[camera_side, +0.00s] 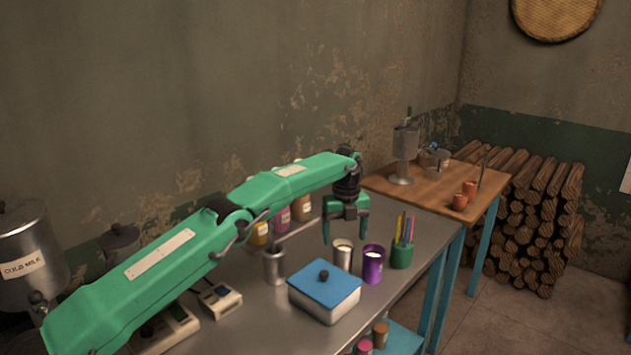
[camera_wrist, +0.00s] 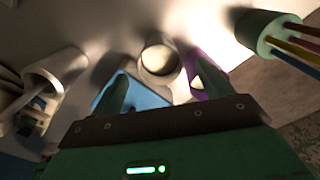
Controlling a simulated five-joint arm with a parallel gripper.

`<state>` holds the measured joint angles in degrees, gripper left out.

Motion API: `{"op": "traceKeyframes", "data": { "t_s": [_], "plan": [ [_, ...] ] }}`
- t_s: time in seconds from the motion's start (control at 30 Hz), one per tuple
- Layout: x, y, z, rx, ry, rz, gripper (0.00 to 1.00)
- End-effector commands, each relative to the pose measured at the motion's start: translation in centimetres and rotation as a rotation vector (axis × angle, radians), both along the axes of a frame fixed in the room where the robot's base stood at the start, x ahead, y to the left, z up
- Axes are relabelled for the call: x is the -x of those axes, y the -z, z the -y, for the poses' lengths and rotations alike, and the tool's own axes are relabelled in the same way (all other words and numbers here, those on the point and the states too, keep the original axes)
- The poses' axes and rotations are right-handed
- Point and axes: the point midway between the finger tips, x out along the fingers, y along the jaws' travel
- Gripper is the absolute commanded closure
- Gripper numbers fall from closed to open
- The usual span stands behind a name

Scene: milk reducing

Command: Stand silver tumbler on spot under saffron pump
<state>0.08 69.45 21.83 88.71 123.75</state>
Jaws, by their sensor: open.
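The silver tumbler (camera_side: 343,259), with pale liquid inside, stands upright on the steel counter. It also shows in the wrist view (camera_wrist: 157,62), beyond and between my fingertips. My gripper (camera_side: 345,230) is open and points down just above the tumbler, with nothing between its fingers. The two green fingers also show in the wrist view (camera_wrist: 162,85). A yellow bottle (camera_side: 260,235), probably the saffron pump, stands at the back by the wall, partly hidden by my arm. I cannot make out the spot under it.
A purple tumbler (camera_side: 373,266) stands close right of the silver one, and a green pen cup (camera_side: 402,256) beyond it. A blue-lidded box (camera_side: 324,291) is in front. A metal cup (camera_side: 274,267) holding a utensil is left. Purple (camera_side: 281,221) and brown (camera_side: 302,208) bottles line the back.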

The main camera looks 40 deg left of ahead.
Motion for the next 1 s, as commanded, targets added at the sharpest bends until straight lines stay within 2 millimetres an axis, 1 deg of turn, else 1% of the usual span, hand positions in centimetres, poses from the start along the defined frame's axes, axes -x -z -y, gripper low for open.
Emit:
{"op": "traceKeyframes", "data": {
  "t_s": [0.17, 0.5, 0.83, 1.0],
  "plan": [
    [0.0, 0.2, 0.0, 0.000, 0.001, -0.001, 0.21],
    [0.0, 2.4, 0.0, 0.000, -0.001, -0.001, 0.21],
    [0.0, 3.0, 0.0, 0.000, -0.001, -0.001, 0.21],
    [0.1, 4.5, 0.1, 0.001, -0.001, -0.003, 0.21]
  ]
}}
